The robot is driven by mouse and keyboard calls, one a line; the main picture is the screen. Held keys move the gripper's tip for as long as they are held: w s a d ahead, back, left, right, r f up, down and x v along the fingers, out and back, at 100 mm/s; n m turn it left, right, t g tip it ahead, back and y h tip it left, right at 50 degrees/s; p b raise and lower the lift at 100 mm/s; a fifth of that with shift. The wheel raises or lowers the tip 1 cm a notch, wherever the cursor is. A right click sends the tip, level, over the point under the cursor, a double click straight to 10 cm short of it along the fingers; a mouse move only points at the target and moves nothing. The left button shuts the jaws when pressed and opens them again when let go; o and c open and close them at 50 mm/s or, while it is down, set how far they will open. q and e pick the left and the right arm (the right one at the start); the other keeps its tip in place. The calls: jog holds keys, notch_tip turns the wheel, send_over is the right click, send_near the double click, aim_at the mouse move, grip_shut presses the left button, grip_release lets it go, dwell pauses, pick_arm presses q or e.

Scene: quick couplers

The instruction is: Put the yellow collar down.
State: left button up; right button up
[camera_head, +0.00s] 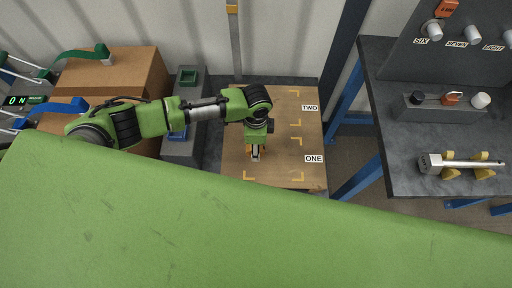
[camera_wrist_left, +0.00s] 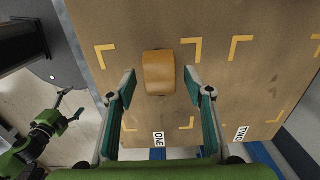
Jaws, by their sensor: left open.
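The yellow collar (camera_wrist_left: 158,72) is a short, rounded orange-yellow piece in the left wrist view. It appears to rest on the brown board (camera_wrist_left: 220,80), within the yellow corner marks labelled ONE (camera_wrist_left: 158,139), toward their upper side. My left gripper (camera_wrist_left: 166,92) is open, with one finger on each side of the collar and a visible gap at both sides. In the head view my left gripper (camera_head: 255,154) points down over the ONE area and hides most of the collar.
The TWO area (camera_head: 309,108) on the board is empty. Cardboard boxes (camera_head: 120,70) and a grey stand with bins (camera_head: 187,77) are at left. A dark bench (camera_head: 420,160) at right holds a metal tool (camera_head: 452,163) on yellow rests. A green surface fills the foreground.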

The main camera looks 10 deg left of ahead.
pick_arm(q)
grip_shut()
jog(key=shift+r, duration=0.1)
